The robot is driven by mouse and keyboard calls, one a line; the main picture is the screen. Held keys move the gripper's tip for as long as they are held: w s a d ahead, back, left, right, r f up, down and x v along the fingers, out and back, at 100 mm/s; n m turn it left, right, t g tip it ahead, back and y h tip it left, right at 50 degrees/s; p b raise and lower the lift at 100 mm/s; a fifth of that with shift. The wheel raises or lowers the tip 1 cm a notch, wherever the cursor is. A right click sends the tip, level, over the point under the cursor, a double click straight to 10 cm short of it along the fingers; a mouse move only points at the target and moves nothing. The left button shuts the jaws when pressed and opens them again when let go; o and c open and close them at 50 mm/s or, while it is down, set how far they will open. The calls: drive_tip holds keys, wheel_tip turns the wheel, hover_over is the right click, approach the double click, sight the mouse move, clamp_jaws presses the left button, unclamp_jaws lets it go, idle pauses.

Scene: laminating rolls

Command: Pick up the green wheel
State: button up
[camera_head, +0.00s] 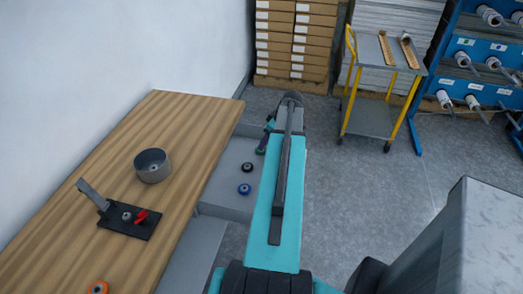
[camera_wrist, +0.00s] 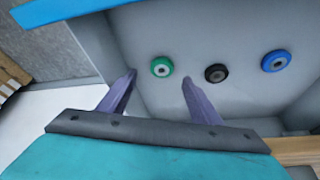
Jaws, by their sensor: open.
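The green wheel (camera_wrist: 154,67) has a pale hub and lies on a grey surface in the wrist view. My gripper (camera_wrist: 159,78) is open, and the wheel shows between its two fingertips, a little past them. I cannot tell the gap between fingers and wheel. In the head view my gripper (camera_head: 268,133) is over the grey tray beside the wooden table. A bit of green (camera_head: 260,151) shows just under it there, partly hidden.
A black wheel (camera_wrist: 215,73) and a blue wheel (camera_wrist: 276,60) lie in a row right of the green one. The grey tray (camera_head: 225,165) has raised walls. The wooden table (camera_head: 190,120) holds a grey bowl (camera_head: 152,166), a black fixture (camera_head: 125,221) and an orange wheel (camera_head: 98,287).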

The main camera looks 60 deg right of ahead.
drive_tip(key=shift+f, duration=0.1)
idle(0.3)
drive_tip(key=shift+a+p+x, duration=0.2)
drive_tip(key=shift+p+x, duration=0.55)
drive_tip(key=shift+x, duration=0.6)
drive_tip(key=shift+p+x, duration=0.3)
drive_tip(key=shift+x, duration=0.95)
drive_tip(key=c, duration=1.1)
